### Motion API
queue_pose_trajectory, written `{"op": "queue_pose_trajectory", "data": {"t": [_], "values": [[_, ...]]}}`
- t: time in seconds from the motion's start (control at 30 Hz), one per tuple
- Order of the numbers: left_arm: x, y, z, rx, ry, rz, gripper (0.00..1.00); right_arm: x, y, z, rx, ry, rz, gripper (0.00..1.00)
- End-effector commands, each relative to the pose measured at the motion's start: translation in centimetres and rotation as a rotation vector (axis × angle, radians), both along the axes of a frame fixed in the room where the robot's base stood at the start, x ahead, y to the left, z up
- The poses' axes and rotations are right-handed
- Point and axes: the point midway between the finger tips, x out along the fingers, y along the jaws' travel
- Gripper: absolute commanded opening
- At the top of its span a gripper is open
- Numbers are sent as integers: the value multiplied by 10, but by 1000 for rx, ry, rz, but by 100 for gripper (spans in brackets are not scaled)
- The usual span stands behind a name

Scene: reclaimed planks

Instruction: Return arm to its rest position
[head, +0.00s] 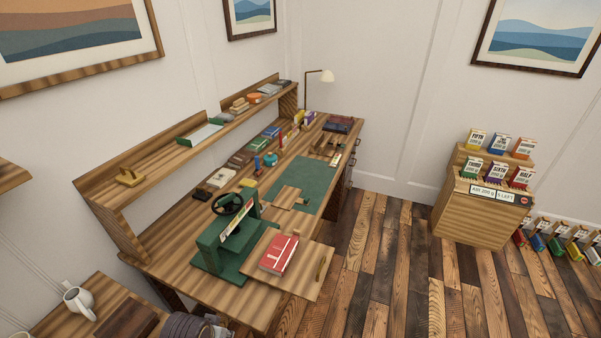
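Neither of my grippers can be made out in the head view, and no arm is clearly seen over the workbench. The wooden workbench (240,298) runs along the left wall. A green press (222,250) with a black handwheel stands at its near end. A red book (278,254) lies on a wooden board (305,285) beside the press. A green mat (312,183) lies farther back, with wooden pieces partly on it.
A raised shelf (160,178) runs along the wall behind the bench. A lamp (327,77) stands at the far end. A mug (79,302) sits at lower left. A wooden cabinet (472,220) with boxes stands at right. The plank floor (385,275) between is clear.

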Motion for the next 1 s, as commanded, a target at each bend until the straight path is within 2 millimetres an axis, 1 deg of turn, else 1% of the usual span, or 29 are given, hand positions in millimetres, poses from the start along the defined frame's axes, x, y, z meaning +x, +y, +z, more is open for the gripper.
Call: {"op": "queue_pose_trajectory", "data": {"t": [0.03, 0.1, 0.27, 0.4, 0.47, 0.6, 0.77, 1.0], "values": [[1, 0, -13, 0, 8, 0, 32, 0, 0, 0, 0, 0, 0, 40], [2, -1, -32, 1, 15, -1, 32, 0, 0, 0, 0, 0, 0, 40], [2, -1, -74, 2, 27, -3, 32, 0, 0, 0, 0, 0, 0, 40], [-1, -2, -111, 3, 40, -6, 32, 0, 0, 0, 0, 0, 0, 40], [-3, -1, -126, 3, 44, -6, 32, 0, 0, 0, 0, 0, 0, 40], [-9, -1, -162, 3, 56, -9, 32, 0, 0, 0, 0, 0, 0, 40], [-20, 1, -201, 5, 69, -11, 32, 0, 0, 0, 0, 0, 0, 40], [-43, 4, -257, 7, 90, -15, 32, 0, 0, -1, 0, 0, 0, 40]]}}
